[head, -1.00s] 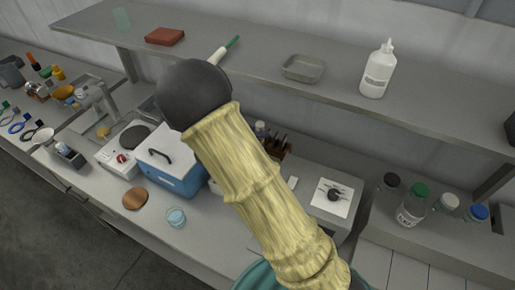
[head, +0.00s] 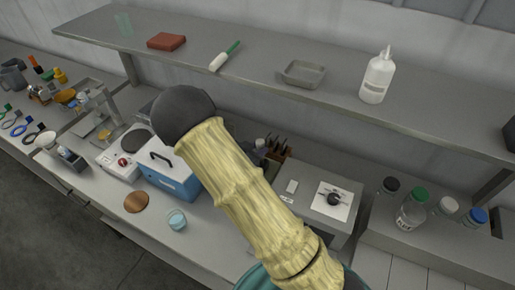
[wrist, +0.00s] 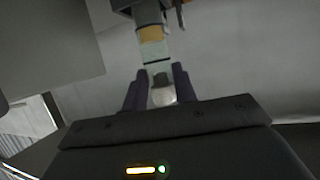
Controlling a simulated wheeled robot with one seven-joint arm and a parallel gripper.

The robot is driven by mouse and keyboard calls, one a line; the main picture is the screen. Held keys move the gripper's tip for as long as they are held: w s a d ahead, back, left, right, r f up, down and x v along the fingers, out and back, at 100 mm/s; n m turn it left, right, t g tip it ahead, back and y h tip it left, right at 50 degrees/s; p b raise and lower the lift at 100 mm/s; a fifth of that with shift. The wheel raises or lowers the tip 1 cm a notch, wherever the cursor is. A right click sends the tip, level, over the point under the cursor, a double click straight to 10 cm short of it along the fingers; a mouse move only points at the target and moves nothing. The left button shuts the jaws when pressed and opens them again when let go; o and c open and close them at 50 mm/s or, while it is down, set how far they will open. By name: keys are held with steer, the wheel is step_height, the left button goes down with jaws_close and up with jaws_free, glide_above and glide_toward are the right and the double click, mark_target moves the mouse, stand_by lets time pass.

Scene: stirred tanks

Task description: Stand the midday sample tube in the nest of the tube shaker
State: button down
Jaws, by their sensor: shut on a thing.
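In the wrist view, my gripper (wrist: 160,88) is shut on a slim, pale, see-through tube (wrist: 153,52). The tube has a yellow-orange band and a dark upper part, and a pale round end shows between the dark fingers. Whether it is the midday one cannot be read. In the head view, my gripper and the tube are hidden behind my arm. A grey box with a white top and a dark round piece, seemingly the tube shaker (head: 345,222), stands on the bench right of my arm. Its nest is too small to judge.
A blue box with a white lid (head: 172,181) and a hotplate (head: 117,168) stand left of my arm. Several capped bottles (head: 411,215) stand at right. A shelf (head: 270,75) overhangs the bench.

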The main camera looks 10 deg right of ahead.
steer(key=shift+f, duration=0.2)
steer(key=c, duration=1.1)
jaws_free()
steer(key=shift+r, duration=0.1)
steer(key=shift+r, duration=0.15)
steer(key=b+v, duration=0.2)
steer(key=v, duration=1)
